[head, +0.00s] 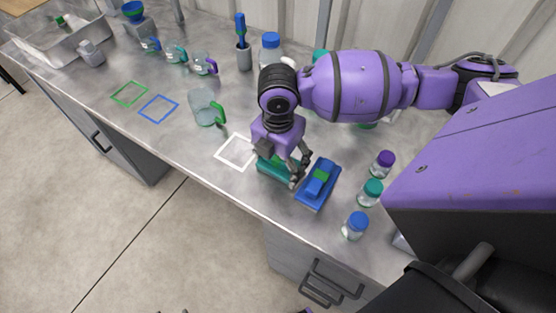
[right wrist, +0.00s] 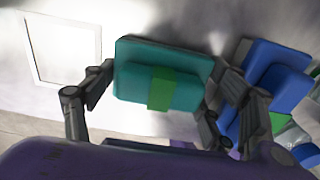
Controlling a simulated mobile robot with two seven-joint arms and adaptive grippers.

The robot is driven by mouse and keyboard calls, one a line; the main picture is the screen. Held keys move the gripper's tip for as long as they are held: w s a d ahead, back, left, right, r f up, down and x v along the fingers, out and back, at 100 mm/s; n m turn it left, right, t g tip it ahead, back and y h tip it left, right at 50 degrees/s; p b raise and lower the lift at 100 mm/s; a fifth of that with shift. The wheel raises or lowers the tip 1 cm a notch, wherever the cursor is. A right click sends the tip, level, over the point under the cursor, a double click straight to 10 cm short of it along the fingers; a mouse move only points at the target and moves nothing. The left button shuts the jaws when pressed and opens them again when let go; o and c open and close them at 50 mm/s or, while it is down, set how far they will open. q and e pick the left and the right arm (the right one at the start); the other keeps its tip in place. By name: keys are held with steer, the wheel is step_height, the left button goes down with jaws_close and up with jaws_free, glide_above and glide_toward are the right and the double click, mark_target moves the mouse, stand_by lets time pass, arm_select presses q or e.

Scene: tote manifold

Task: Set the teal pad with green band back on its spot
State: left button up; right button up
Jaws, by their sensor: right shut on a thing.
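The teal pad with green band (head: 272,170) is held between the fingers of my right gripper (head: 284,172), which is shut on it. In the right wrist view the teal pad (right wrist: 136,80) lies between both fingers, its green band showing on top. In the head view the fingers hide part of it. A white square outline (head: 237,151) on the bench is just left of the pad; it also shows in the right wrist view (right wrist: 64,50). I cannot tell whether the pad touches the bench. My left gripper is not in view.
A blue pad with a green band (head: 318,184) lies close at right. Jars with purple (head: 382,163), teal (head: 370,192) and blue (head: 355,225) lids stand further right. A green-handled mug (head: 207,107) and blue (head: 159,109) and green (head: 129,94) outlines are at left.

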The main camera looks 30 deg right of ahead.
mark_target(278, 158)
steer(key=shift+r, duration=0.1)
steer(key=shift+f, duration=0.25)
steer(key=o, duration=1.2)
steer(key=shift+c, duration=0.2)
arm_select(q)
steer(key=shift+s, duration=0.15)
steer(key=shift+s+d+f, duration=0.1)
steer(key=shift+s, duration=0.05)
arm_select(e)
steer(key=shift+r, duration=0.1)
step_height(278, 158, up, 12)
steer(key=shift+a+r+p, duration=0.1)
steer(key=shift+r+p, duration=0.05)
steer(key=shift+p, duration=0.35)
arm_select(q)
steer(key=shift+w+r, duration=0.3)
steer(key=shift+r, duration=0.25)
arm_select(e)
steer(key=shift+s, duration=0.1)
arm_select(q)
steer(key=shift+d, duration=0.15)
